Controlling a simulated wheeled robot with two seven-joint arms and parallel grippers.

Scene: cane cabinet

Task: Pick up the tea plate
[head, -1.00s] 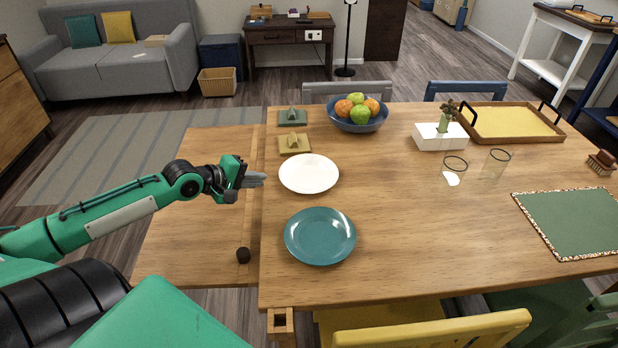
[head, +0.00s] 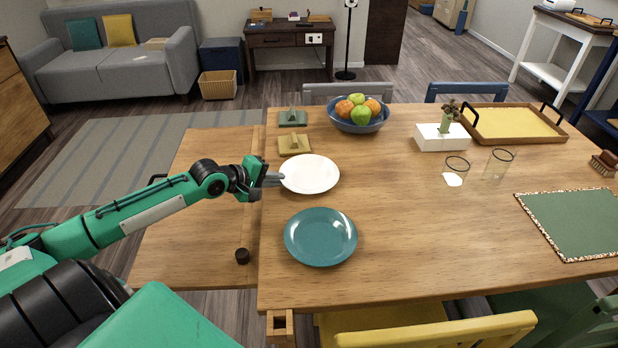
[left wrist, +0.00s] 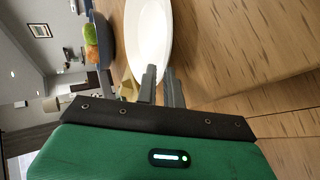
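A white round plate (head: 309,174) and a teal round plate (head: 320,237) lie flat near the table's left edge; which one is the tea plate I cannot tell. My left gripper (head: 280,179) is at the white plate's left rim. In the left wrist view the white plate (left wrist: 150,35) reaches down to the fingertips (left wrist: 159,72). The fingers are close together with a narrow gap. Whether they grip the rim is unclear. The plate still rests flat on the table. My right gripper is not in view.
A blue fruit bowl (head: 358,115), a yellow holder (head: 294,145) and a green holder (head: 292,119) stand behind the white plate. Two glasses (head: 497,165) and a wooden tray (head: 567,134) are farther right. The middle of the table is clear.

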